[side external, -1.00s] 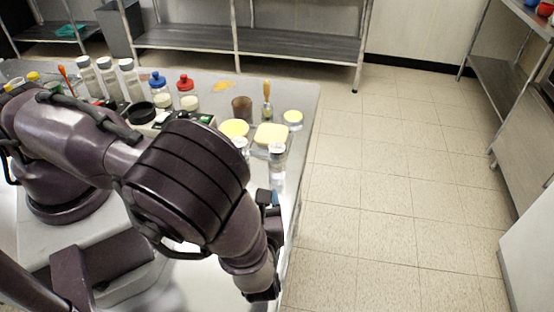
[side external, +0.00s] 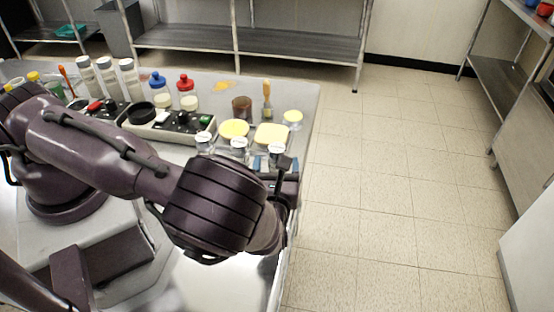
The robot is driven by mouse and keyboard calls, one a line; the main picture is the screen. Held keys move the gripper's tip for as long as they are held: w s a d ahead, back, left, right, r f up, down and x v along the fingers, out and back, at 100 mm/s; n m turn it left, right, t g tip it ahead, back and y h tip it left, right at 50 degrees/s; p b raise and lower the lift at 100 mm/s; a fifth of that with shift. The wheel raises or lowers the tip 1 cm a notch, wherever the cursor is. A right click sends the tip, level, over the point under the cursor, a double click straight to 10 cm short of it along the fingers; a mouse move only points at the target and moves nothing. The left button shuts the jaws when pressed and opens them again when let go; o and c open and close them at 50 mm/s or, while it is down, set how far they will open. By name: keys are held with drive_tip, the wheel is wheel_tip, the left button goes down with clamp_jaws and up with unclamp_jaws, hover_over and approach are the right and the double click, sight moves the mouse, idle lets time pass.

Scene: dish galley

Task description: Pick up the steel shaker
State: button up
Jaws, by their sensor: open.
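I cannot tell for sure which item is the steel shaker. Three small shaker-like containers with pale round tops stand in a row near my wrist: a left one (side external: 204,141), a middle one (side external: 239,146) and a right one (side external: 276,152). Their lower parts are partly hidden by my arm. Three taller clear shakers with grey caps, one of them here (side external: 107,76), stand at the back left. My gripper (side external: 285,176) is open, at the table's right edge beside the right small container. Its fingers are mostly hidden, and I see nothing held.
Behind the small containers are yellow-topped tubs (side external: 271,134), a brown cup (side external: 242,107) and a wooden-handled brush (side external: 267,98). A blue-capped bottle (side external: 158,88), a red-capped bottle (side external: 186,90) and a long condiment holder (side external: 165,128) stand further left. The floor at right is clear.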

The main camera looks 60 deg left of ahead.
sight(277, 156)
drive_tip(key=x, duration=0.4)
drive_tip(key=shift+f, duration=0.15)
drive_tip(key=shift+s+d, duration=0.1)
drive_tip(key=c, duration=1)
